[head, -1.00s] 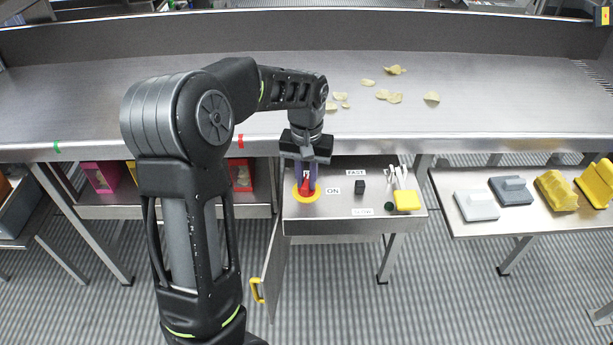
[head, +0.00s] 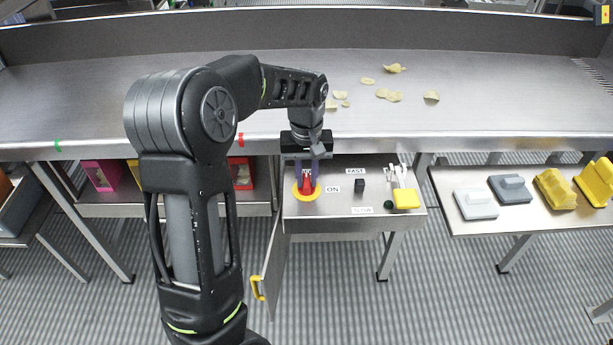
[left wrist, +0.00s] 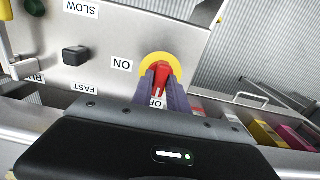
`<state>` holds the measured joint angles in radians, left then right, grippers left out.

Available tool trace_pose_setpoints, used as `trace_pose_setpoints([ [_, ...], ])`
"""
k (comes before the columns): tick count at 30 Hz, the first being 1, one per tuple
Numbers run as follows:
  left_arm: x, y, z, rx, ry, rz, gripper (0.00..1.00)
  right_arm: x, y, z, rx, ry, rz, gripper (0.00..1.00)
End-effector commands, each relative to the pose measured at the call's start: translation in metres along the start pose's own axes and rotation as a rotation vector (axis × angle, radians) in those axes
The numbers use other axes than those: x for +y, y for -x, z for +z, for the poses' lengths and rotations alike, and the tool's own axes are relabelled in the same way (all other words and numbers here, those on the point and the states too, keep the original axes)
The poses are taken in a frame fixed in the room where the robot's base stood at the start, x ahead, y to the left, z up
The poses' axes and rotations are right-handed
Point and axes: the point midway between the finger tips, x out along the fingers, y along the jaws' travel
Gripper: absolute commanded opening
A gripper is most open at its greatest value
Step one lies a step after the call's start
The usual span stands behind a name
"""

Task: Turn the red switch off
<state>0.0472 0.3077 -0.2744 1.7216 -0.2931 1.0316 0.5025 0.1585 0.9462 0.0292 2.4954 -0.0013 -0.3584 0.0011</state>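The red switch (head: 306,187) sits on a yellow round base on the metal control panel (head: 338,205). It also shows in the left wrist view (left wrist: 163,72), with an ON label beside it and a partly hidden OFF label between my fingers. My left gripper (head: 308,175) points down at the switch. In the left wrist view its two purple fingers (left wrist: 164,88) stand close on both sides of the red handle, which fills the narrow gap at their tips. The fingers partly hide the handle. My right gripper is not in view.
A small black knob (head: 359,186) between FAST and SLOW labels stands right of the switch. A yellow block (head: 406,200) and a green button (head: 388,205) are farther right. A cabinet door (head: 272,262) hangs open below. Chips (head: 389,96) lie on the worktable behind.

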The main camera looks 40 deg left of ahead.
Motion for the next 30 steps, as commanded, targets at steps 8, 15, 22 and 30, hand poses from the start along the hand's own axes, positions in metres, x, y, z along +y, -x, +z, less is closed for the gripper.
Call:
trace_pose_setpoints([
  [8,0.000,0.000,0.001,-0.002,-0.002,-0.001,0.38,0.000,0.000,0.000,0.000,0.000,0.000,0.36],
  [15,0.000,0.002,0.001,-0.001,-0.003,-0.001,0.38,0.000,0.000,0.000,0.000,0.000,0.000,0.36],
  [22,0.000,0.026,0.000,0.001,-0.003,0.001,0.38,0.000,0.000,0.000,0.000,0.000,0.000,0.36],
  [30,0.000,0.069,0.000,0.000,-0.002,0.000,0.38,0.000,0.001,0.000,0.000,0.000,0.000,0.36],
])
